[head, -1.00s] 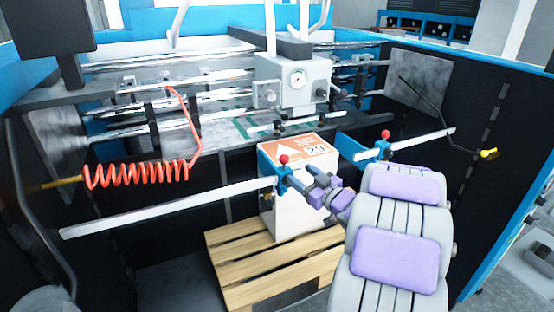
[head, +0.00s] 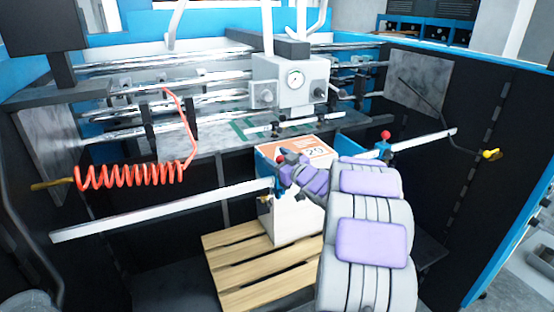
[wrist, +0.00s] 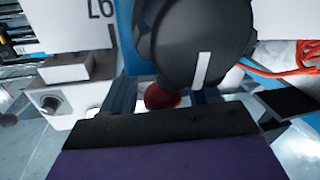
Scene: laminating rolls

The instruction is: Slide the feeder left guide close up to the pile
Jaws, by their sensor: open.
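The left guide (head: 165,210) is a long white bar on the left, ending at a blue bracket (head: 278,190) in front of the pile's left edge. The pile (head: 290,222) is a white stack with an orange-and-white printed top. I cannot tell the exact gap between them. My gripper (head: 283,160) is at the bracket's top and hides most of its red knob. In the wrist view, the knob (wrist: 162,96) shows between the open dark fingers of my gripper (wrist: 163,95), partly covered by a dark round part.
The pile stands on a wooden pallet (head: 235,270). The right guide (head: 420,140) has its own red knob (head: 386,134) on the pile's right. A coiled orange hose (head: 130,176) hangs at left. A gauge box (head: 290,85) and metal rods are above.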

